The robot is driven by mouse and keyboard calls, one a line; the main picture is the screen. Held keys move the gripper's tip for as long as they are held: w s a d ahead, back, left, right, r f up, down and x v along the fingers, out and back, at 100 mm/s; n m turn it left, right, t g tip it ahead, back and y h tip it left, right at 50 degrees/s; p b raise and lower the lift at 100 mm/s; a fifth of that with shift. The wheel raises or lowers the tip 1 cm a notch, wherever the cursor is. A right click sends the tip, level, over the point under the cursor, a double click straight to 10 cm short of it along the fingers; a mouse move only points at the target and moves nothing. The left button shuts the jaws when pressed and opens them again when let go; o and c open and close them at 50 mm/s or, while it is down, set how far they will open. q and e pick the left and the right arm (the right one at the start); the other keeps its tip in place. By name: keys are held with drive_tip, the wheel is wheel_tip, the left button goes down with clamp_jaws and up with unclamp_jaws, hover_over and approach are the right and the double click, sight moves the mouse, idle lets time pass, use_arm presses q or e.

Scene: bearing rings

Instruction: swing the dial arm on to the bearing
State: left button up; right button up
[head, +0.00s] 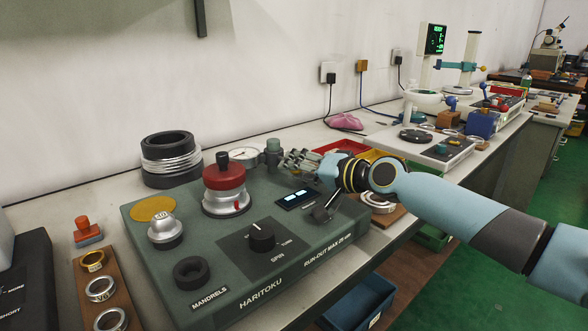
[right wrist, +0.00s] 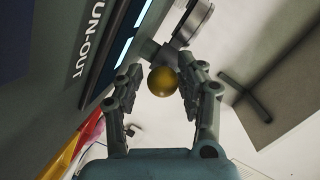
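The green-grey run-out machine (head: 275,262) stands on the bench. Its spindle carries a silver bearing (head: 226,206) under a red cap (head: 224,177) with a black knob. A round white dial (head: 243,156) sits behind it, beside a grey-green post (head: 272,150); the dial arm is mostly hidden. My right gripper (head: 297,160) is over the machine's back right part, near the post. In the right wrist view my right gripper (right wrist: 160,88) is open, with a gold ball knob (right wrist: 163,82) between its fingers. A grey bar joins the knob to a round metal part (right wrist: 192,22). My left gripper is not in view.
A silver mandrel piece (head: 164,229) and a black ring (head: 190,272) sit on the machine's left side. A SPIN knob (head: 262,237) is in front. A wooden board (head: 97,262) with rings lies left. A red tray (head: 342,147) lies behind my right wrist.

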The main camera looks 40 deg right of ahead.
drive_tip(key=shift+w, duration=0.15)
drive_tip(key=shift+a, duration=0.1)
drive_tip(key=v, duration=0.6)
drive_tip(key=shift+f, duration=0.1)
drive_tip(key=shift+v, duration=0.75)
